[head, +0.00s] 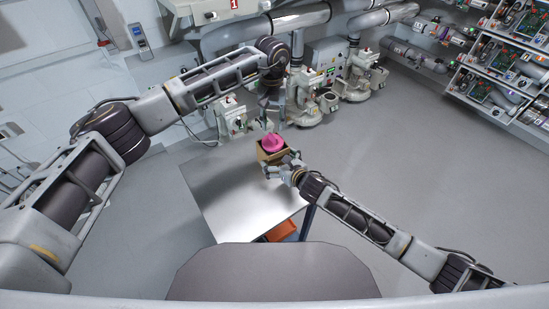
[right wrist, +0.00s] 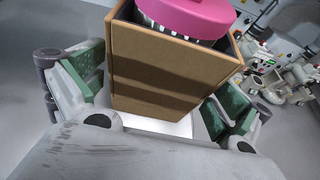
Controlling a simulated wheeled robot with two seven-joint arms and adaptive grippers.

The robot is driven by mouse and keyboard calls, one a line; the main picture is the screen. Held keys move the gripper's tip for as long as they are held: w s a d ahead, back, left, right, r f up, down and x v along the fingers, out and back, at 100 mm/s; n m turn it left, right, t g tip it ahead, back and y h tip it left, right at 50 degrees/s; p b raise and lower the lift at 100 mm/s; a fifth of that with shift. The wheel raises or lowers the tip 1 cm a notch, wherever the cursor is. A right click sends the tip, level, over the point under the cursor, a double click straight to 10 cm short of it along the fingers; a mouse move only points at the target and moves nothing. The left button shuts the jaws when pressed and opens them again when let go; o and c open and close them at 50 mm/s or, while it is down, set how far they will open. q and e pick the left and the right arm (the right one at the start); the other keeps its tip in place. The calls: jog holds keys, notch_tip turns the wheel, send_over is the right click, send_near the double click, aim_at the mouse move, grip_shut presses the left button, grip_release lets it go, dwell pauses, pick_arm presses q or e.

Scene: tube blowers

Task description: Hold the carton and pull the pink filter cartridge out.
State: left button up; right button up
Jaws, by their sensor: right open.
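The brown carton (head: 266,155) stands at the far right corner of the metal table. The pink filter cartridge (head: 270,143) sticks out of its open top. In the right wrist view, the carton (right wrist: 165,75) lies between the green-padded fingers of my right gripper (right wrist: 155,100), which is open, with gaps beside the box. The cartridge's pink cap and white ribbed side (right wrist: 190,15) show above its rim. My right gripper (head: 283,166) comes from the near right side in the head view. My left gripper (head: 271,122) points down just above the cartridge; its fingers are too small to judge.
The metal table (head: 235,195) is bare to the left and front of the carton. An orange bin (head: 281,231) sits under its right side. Blower machines (head: 325,95) stand behind, and shelves (head: 505,70) of parts are at the upper right.

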jog(key=shift+x, duration=1.45)
jog(key=shift+c, duration=0.3)
jog(key=c, duration=1)
jog(key=shift+f, duration=0.1)
